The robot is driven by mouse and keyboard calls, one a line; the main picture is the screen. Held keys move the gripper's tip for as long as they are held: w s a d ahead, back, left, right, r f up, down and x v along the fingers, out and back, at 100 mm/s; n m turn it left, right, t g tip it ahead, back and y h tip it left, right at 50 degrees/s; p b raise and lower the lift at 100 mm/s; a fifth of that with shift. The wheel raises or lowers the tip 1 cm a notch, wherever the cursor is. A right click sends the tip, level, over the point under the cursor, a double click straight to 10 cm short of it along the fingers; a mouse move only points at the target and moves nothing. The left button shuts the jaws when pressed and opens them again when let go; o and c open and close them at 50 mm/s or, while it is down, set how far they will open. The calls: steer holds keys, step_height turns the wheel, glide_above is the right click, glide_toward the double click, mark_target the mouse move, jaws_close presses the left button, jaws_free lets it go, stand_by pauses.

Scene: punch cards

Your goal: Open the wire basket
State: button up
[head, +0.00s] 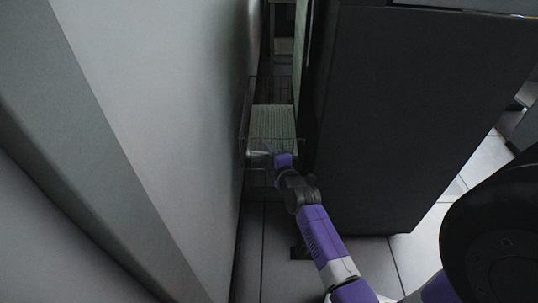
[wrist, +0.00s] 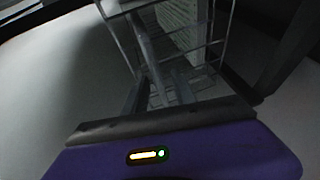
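The wire basket (head: 258,150) is in the narrow gap between a pale wall-like panel and a dark cabinet in the head view. A pale ridged block, which looks like a stack of cards, sits in it. In the wrist view the basket's thin metal wires (wrist: 212,43) are close ahead, with the pale stack behind them. My gripper (head: 271,148) is at the near side of the basket. In the wrist view my gripper (wrist: 158,88) is dark against the wires, with a slanting bar between or just beyond the fingers. Whether the fingers touch a wire is unclear.
A large pale panel (head: 160,110) stands close on the left of my arm. A tall dark cabinet (head: 415,110) stands close on the right. The gap between them is narrow. Tiled floor (head: 375,262) is clear in front of the cabinet.

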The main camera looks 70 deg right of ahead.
jaws_close()
stand_by(1.4)
